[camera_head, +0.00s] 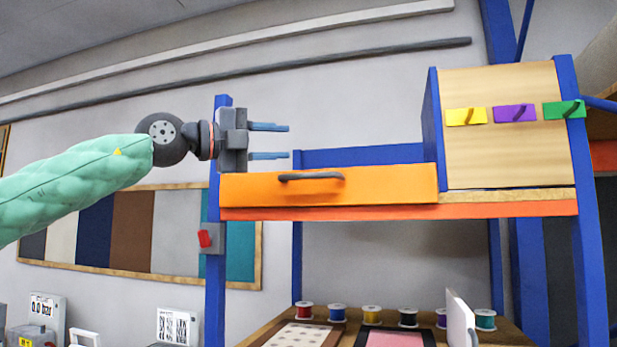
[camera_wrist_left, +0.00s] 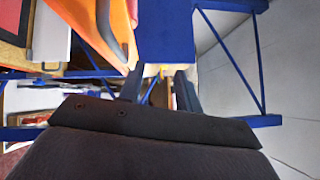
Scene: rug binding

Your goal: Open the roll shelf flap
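The roll shelf flap (camera_head: 390,191) is an orange panel along the front of the upper shelf, standing upright, with a dark grey bar handle (camera_head: 311,177) on its left half. My left gripper (camera_head: 285,141) is up at the shelf's left post, above and just left of the handle, its two blue-grey fingers apart and pointing right with nothing between them. In the left wrist view the fingers (camera_wrist_left: 158,88) are also apart, and the orange flap (camera_wrist_left: 92,25) with its curved handle (camera_wrist_left: 108,30) lies at upper left. They do not appear to touch the handle. My right gripper is out of view.
Blue posts (camera_head: 215,280) frame the rack. A wooden box front with yellow, purple and green tags (camera_head: 515,113) stands right of the flap. A red switch box (camera_head: 208,239) is on the left post. Thread spools (camera_head: 372,314) and framed samples (camera_head: 303,334) lie on the table below.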

